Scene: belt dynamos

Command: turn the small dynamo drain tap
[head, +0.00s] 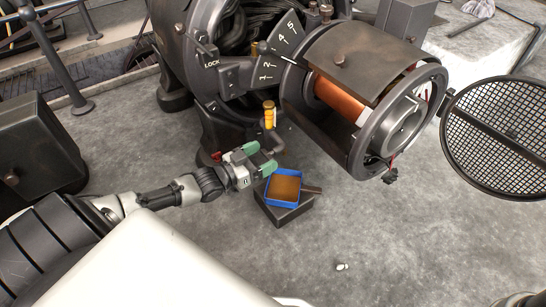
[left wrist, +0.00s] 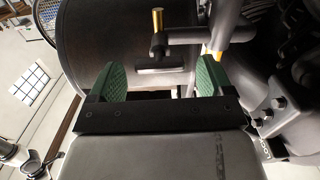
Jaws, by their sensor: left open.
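The small drain tap shows in the left wrist view as a dark cross-bar handle (left wrist: 160,70) on a short stem with a brass end (left wrist: 158,20), joined to a dark pipe. The bar appears between my left gripper's two green fingers (left wrist: 160,80), with gaps on both sides; I cannot tell its depth against the fingertips. In the head view my left gripper (head: 262,158) is open low beside the base of the dynamo (head: 328,80), and the tap is mostly hidden there. My right gripper is not in view.
A blue-rimmed tray (head: 268,199) with brown content sits on a dark block (head: 285,215), close to my left gripper. A yellow cylinder (head: 269,115) stands above the gripper. A round mesh guard (head: 505,135) is at right. A dark cabinet (head: 35,145) is at left. The floor in front is mostly clear.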

